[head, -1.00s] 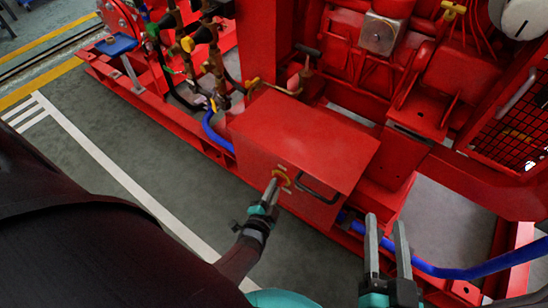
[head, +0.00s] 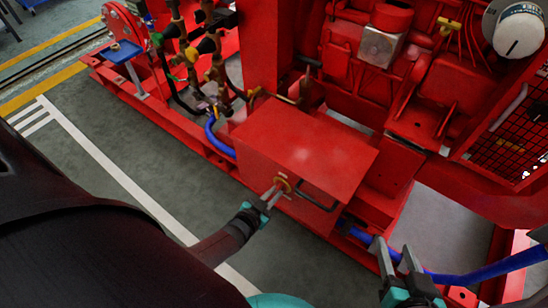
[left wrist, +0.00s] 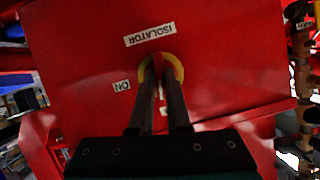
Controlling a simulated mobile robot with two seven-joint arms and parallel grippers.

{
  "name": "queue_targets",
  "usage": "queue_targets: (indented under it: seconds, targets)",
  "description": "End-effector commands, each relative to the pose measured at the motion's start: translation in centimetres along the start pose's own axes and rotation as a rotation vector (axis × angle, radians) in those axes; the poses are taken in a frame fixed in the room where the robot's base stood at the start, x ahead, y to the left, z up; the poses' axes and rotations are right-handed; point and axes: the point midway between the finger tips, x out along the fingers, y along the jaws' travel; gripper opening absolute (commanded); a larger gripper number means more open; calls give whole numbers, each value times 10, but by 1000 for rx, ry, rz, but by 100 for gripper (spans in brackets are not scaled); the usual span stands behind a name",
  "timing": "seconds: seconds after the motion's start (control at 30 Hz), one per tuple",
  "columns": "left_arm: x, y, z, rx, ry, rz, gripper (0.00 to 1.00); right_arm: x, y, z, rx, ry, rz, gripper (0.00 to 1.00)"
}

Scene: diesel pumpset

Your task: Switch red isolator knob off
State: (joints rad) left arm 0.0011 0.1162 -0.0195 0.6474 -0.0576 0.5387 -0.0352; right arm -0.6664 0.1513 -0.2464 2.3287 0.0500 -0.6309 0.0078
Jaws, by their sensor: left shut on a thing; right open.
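The red isolator knob (left wrist: 158,62) sits in a yellow ring (left wrist: 179,70) on the front of a red box (head: 305,147). In the left wrist view an "ISOLATOR" label (left wrist: 149,35) and an "ON" label (left wrist: 122,86) are beside it, upside down; another label is partly hidden behind the fingers. My left gripper (head: 278,190) is shut on the knob, with one finger on each side; it also shows in the left wrist view (left wrist: 160,82). My right gripper (head: 398,258) is open and empty, to the right of the box.
A black handle (head: 318,194) is on the box front, right of the knob. A blue hose (head: 465,274) runs behind my right gripper. Valves and pipes (head: 200,50) stand at the back left. The grey floor (head: 130,135) left of the red frame is clear.

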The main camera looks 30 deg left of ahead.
Motion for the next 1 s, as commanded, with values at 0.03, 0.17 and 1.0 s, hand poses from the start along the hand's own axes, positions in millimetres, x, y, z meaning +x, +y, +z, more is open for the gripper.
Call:
queue_targets:
  seconds: [0.03, 0.17, 1.0]
  targets:
    - [0, -1, 0, -22, 1, 10, 0, 0, 0, 0, 0, 0, 1, 50]
    - [1, -2, 0, -78, 1, 32, 0, 0, 0, 0, 0, 1, 0, 50]
    - [1, -1, -1, -138, 3, 55, 32, 0, 0, -1, 1, 7, -1, 50]
